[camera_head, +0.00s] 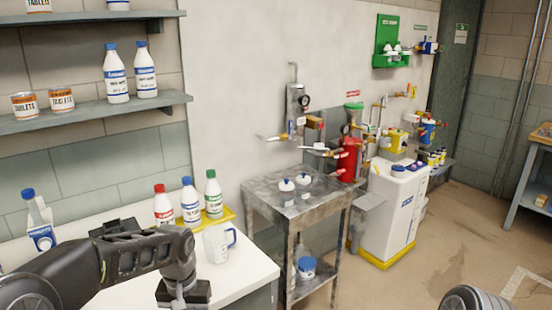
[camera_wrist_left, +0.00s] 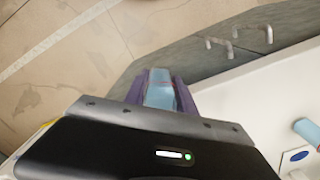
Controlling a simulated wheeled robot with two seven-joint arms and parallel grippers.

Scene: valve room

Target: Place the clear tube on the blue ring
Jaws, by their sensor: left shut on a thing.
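My left gripper (camera_head: 183,292) is at the bottom of the head view, low over the front edge of the white counter. In the left wrist view its two purple fingers (camera_wrist_left: 160,92) are shut on a pale blue, see-through piece that looks like the clear tube (camera_wrist_left: 159,88). The gripper body hides the rest of the tube, and I cannot make the tube out in the head view. I cannot pick out the blue ring in either view. My right gripper is not in view.
The white counter (camera_head: 248,277) holds a clear jug (camera_head: 217,243), capped bottles on a yellow tray (camera_head: 229,217) and a blue-labelled bottle (camera_head: 41,236). A metal cart (camera_head: 262,195) stands to the right. Handles (camera_wrist_left: 222,46) stick out from the grey cabinet front. The floor is open at right.

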